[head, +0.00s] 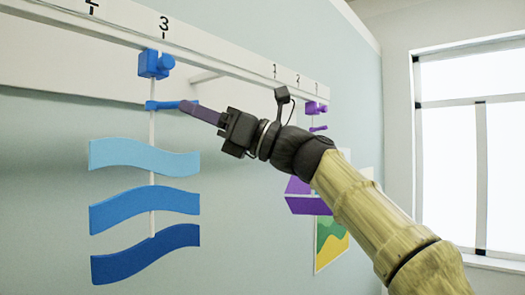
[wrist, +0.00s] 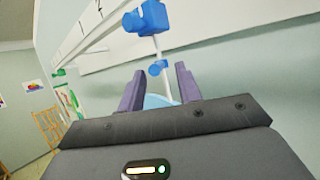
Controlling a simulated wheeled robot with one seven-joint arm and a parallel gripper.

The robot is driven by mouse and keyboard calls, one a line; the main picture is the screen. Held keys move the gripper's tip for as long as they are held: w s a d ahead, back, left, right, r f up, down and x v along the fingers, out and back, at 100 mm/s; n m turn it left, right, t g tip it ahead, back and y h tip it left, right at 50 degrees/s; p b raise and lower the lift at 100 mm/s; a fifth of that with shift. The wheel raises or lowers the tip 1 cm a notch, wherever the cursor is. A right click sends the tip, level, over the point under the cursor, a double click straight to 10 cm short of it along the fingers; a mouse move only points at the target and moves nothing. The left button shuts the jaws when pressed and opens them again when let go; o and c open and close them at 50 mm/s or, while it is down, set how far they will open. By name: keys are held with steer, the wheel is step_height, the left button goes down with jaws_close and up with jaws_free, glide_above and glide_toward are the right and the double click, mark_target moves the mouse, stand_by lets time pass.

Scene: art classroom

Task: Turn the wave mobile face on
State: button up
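The wave mobile has three stacked blue waves, pale at the top (head: 125,154), mid blue (head: 125,212) and dark at the bottom (head: 130,260). They hang on a thin white rod below a blue clamp (head: 147,64) near the 3 mark, broad sides showing in the head view. A blue crossbar (head: 165,105) sits on the rod above them. My gripper (head: 187,105) is at the crossbar's right end. In the wrist view, my gripper's purple fingers (wrist: 158,80) stand apart, with the bar's knob (wrist: 156,69) between or just beyond them; contact cannot be told.
A white numbered rail (head: 225,62) runs along the wall above. A purple mobile (head: 308,205) hangs farther right, partly behind my arm. A green and yellow picture (head: 330,240) is on the wall, and a window (head: 450,150) is at the right. A wooden easel (wrist: 46,128) shows in the wrist view.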

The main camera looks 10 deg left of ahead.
steer(key=b+v, duration=0.6)
steer(key=v, duration=0.7)
steer(key=shift+d+f, duration=0.2)
steer(key=shift+d, duration=0.05)
steer(key=w+a+f+t+h, duration=0.25)
steer(key=w+f, duration=0.25)
steer(key=f, duration=0.5)
steer(key=w+a+f+t+h, duration=0.2)
steer(key=w+f+t+h, duration=0.25)
steer(key=f, duration=0.45)
steer(key=w+d+f+n+h, duration=0.1)
steer(key=d+f+h, duration=0.15)
steer(key=f, duration=0.75)
steer(key=w+d+f+n+h, duration=0.15)
steer(key=f+h, duration=0.25)
steer(key=f, duration=0.6)
steer(key=s+d+f+n+g+h, duration=0.1)
steer(key=s+d+f+n+h, duration=0.15)
steer(key=d+f, duration=0.4)
steer(key=s+d+f+n+h, duration=0.2)
steer(key=s+d+f+n, duration=0.15)
steer(key=f, duration=0.65)
steer(key=s+d+f+n+g+h, duration=0.2)
steer(key=s+d+f+n+h, duration=0.2)
steer(key=s+d+f+n, duration=0.5)
steer(key=s+d+f, duration=0.2)
steer(key=s+f, duration=0.2)
steer(key=s, duration=0.3)
steer(key=shift+g, duration=0.3)
